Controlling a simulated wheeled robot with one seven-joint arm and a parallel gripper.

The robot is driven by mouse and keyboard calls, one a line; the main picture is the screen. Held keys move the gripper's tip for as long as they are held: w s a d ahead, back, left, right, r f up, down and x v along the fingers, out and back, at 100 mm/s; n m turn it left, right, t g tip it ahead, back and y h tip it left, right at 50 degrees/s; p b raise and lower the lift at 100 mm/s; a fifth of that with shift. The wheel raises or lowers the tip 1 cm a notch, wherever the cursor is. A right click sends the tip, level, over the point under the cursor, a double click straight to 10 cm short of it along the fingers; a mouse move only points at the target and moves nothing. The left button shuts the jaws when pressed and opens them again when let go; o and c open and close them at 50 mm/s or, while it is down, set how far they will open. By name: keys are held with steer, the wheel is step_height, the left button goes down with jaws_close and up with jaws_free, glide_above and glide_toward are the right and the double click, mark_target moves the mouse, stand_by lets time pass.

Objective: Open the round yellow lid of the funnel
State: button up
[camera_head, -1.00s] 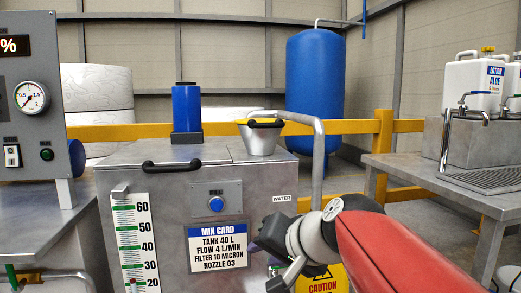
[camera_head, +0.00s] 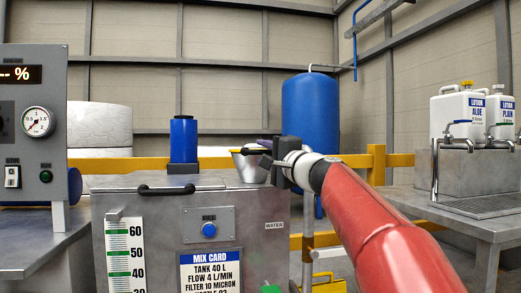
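The metal funnel (camera_head: 248,169) stands on the right part of the tank's top. Its round yellow lid (camera_head: 243,151) lies across the funnel's mouth and shows only as a thin edge. My gripper (camera_head: 264,153) is at the right side of the funnel's rim, level with the lid, and covers part of both. I cannot tell whether it touches the lid. Its fingers are dark and small in the view, so their gap is not clear.
The metal tank (camera_head: 150,234) has a black handle (camera_head: 168,190) on its top and a blue cylinder (camera_head: 184,140) behind it. A control panel (camera_head: 38,90) stands at left. A side table (camera_head: 400,203) with lotion canisters (camera_head: 458,107) stands at right. A yellow rail (camera_head: 130,165) runs behind.

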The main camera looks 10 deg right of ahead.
steer(key=shift+x, duration=0.95)
jaws_close()
